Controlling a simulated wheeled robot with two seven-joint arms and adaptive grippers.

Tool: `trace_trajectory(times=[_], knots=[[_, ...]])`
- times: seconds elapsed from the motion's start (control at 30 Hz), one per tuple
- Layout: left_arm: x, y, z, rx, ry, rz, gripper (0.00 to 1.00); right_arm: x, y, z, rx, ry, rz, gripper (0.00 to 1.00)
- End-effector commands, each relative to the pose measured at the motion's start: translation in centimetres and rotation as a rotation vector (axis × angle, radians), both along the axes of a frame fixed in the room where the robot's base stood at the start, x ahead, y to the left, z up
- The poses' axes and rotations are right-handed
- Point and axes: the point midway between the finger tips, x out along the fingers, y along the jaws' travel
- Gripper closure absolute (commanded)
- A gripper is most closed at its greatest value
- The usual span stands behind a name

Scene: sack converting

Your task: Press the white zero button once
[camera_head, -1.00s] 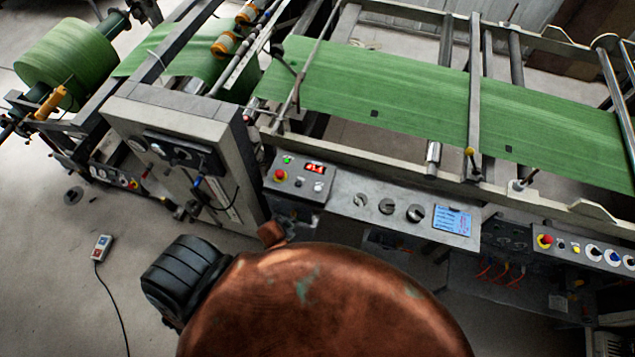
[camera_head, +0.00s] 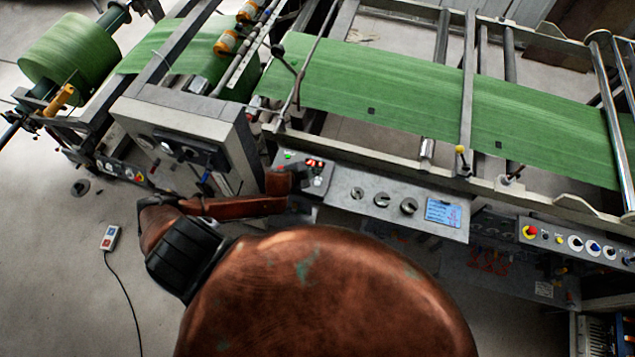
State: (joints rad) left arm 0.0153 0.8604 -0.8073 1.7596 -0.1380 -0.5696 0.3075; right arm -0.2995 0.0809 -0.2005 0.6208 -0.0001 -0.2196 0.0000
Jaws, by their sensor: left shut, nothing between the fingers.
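The white zero button (camera_head: 318,182) is a small pale spot on the grey control box, below its red lit display (camera_head: 315,164). My left arm reaches across from the lower left, and its copper wrist covers the left part of this box. My left gripper (camera_head: 303,172) is small and dark, shut and empty, over the box just left of the white button. I cannot tell whether it touches the panel. The red stop button on this box is hidden behind my wrist. My right gripper is not in view.
A sloping panel with dark knobs (camera_head: 382,200) and a blue screen (camera_head: 443,213) adjoins on the right. The green web (camera_head: 400,90) runs behind over rollers and rails. A grey cabinet (camera_head: 180,110) stands left of the box. A pendant (camera_head: 110,238) lies on open floor.

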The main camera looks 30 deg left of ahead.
Motion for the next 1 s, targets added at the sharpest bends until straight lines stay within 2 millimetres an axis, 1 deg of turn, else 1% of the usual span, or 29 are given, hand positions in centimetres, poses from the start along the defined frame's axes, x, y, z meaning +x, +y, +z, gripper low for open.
trace_trajectory(times=[0.1,0.4,0.57,0.77,1.0], knots=[[0.3,0.5,-0.2,0.01,-0.003,-0.018,1.0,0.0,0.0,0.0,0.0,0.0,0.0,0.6],[0.3,0.4,-0.2,0.009,-0.003,-0.017,1.0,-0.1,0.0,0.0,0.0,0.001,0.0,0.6],[0.3,0.4,-0.7,0.009,-0.002,-0.018,1.0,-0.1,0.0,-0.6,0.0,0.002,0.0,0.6],[0.3,0.4,-2.5,0.009,-0.003,-0.017,1.0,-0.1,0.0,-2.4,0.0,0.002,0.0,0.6],[0.3,0.4,-5.8,0.01,-0.003,-0.018,1.0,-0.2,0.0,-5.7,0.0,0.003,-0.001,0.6]])
